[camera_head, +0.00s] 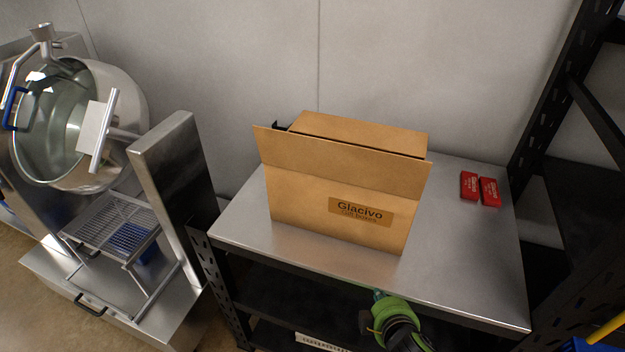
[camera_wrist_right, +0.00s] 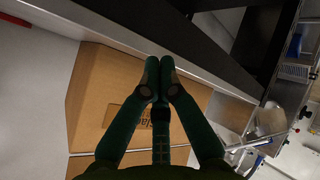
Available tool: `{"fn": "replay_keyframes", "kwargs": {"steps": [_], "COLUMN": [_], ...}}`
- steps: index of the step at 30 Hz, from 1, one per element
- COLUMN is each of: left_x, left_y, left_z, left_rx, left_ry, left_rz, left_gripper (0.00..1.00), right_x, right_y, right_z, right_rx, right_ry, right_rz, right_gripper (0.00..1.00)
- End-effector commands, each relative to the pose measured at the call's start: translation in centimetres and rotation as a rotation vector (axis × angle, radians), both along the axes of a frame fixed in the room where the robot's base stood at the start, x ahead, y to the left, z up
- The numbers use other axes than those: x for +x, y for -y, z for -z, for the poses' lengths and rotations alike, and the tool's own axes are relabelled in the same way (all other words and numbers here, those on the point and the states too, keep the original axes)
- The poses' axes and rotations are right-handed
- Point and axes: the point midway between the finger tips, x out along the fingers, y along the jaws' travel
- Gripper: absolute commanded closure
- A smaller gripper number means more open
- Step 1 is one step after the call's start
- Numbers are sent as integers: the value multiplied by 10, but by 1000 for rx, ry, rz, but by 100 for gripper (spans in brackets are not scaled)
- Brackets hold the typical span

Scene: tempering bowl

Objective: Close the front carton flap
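The brown carton (camera_head: 335,215) stands on the metal-topped table, its labelled face towards me. Its front flap (camera_head: 340,165) is open, standing up and leaning outward along the top front edge. My right gripper (camera_head: 379,295) is in front of the table's front edge, below and apart from the carton. In the right wrist view its green fingertips (camera_wrist_right: 160,75) are together with nothing between them, and the carton (camera_wrist_right: 95,95) lies beyond. My left gripper is not seen.
The table top (camera_head: 465,260) is clear right of the carton, except for two small red boxes (camera_head: 469,186) (camera_head: 490,191). A steel tilting bowl machine (camera_head: 125,95) stands at left. Black shelving (camera_head: 560,90) rises at right. A small black piece (camera_head: 280,126) shows behind the flap's left end.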

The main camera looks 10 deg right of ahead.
Motion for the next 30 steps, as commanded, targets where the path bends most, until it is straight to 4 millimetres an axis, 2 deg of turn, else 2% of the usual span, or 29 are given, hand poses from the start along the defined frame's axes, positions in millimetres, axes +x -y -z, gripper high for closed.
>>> {"fn": "replay_keyframes", "kwargs": {"steps": [1,2,3,6,9,10,13,17,30], "left_x": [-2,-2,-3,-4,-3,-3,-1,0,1], "left_y": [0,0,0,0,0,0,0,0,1], "left_z": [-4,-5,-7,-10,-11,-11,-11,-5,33], "left_rx": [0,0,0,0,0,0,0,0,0], "left_ry": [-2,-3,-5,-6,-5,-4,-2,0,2], "left_rz": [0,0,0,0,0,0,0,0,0], "left_gripper": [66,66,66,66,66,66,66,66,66], "right_x": [21,29,35,36,27,24,19,23,64], "right_y": [-4,-9,-18,-44,-63,-68,-76,-78,-85], "right_z": [-53,-81,-116,-191,-237,-246,-261,-263,-266], "right_rx": [-128,-200,-292,-487,-618,-643,-695,-704,-700], "right_ry": [141,217,314,523,663,691,745,757,757], "right_rz": [-113,-175,-251,-406,-500,-519,-550,-553,-550], "right_gripper": [100,100,100,100,100,100,100,100,100]}}
